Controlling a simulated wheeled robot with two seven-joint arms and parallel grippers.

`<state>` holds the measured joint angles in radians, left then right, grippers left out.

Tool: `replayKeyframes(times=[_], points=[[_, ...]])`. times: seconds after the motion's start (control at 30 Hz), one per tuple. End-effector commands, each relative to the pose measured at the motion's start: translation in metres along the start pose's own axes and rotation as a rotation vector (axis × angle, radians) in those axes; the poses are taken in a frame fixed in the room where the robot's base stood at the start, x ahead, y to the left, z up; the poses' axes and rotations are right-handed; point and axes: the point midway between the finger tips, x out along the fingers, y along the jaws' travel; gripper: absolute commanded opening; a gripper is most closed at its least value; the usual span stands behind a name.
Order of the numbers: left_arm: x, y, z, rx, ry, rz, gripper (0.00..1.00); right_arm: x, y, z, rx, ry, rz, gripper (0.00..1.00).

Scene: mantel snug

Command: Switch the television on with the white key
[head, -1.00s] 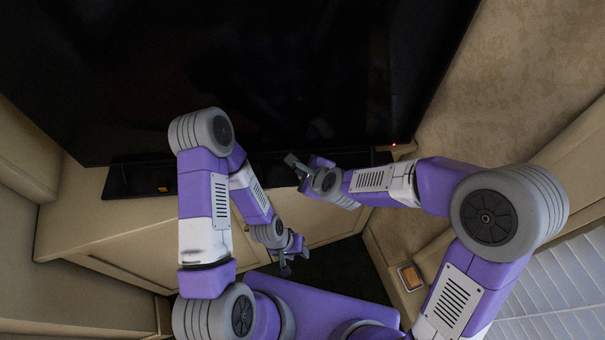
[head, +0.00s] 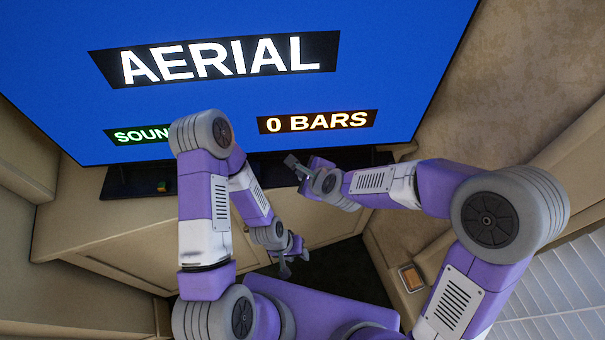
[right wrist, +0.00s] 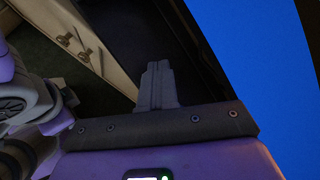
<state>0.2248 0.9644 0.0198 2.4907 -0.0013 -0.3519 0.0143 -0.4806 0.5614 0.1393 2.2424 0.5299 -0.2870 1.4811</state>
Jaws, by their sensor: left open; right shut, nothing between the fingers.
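The television (head: 400,90) fills the top of the head view. Its screen is lit blue, with "AERIAL" in white, "0 BARS" in orange and a partly hidden green "SOUN…". Its blue screen also shows at the right of the right wrist view (right wrist: 262,65). I cannot make out the white key; my right gripper and arm cover part of the strip below the screen. My right gripper (head: 291,162) is shut and empty, just below the screen's lower edge. Its closed fingers show in the right wrist view (right wrist: 157,70). My left gripper (head: 291,262) is open and empty, lower down before the cabinet.
A dark bar (head: 135,180) with a small green-and-red light lies on the pale cabinet (head: 120,235) under the screen. An orange square in a pale frame (head: 411,278) is at the lower right. Beige walls close in on both sides.

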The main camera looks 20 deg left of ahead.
Motion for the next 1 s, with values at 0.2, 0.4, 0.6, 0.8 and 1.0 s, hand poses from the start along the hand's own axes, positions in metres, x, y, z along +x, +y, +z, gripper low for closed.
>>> replayKeyframes(times=[0.2,0.4,0.6,0.8,1.0], points=[[-0.006,0.002,0.000,0.000,0.000,0.000,0.43,-0.005,-0.004,0.004,0.000,0.001,0.001,0.00],[-0.013,0.005,0.001,0.000,0.000,0.000,0.43,-0.012,-0.008,0.009,0.000,0.000,0.001,0.00],[-0.012,0.005,0.001,0.000,0.000,0.000,0.43,-0.011,-0.008,0.008,0.000,0.000,0.001,0.00],[-0.015,0.006,0.001,0.000,0.000,0.000,0.43,-0.014,-0.010,0.010,0.000,0.000,0.001,0.00],[-0.031,0.012,0.001,0.000,0.000,0.000,0.43,-0.027,-0.020,0.020,0.000,0.000,0.000,0.00]])
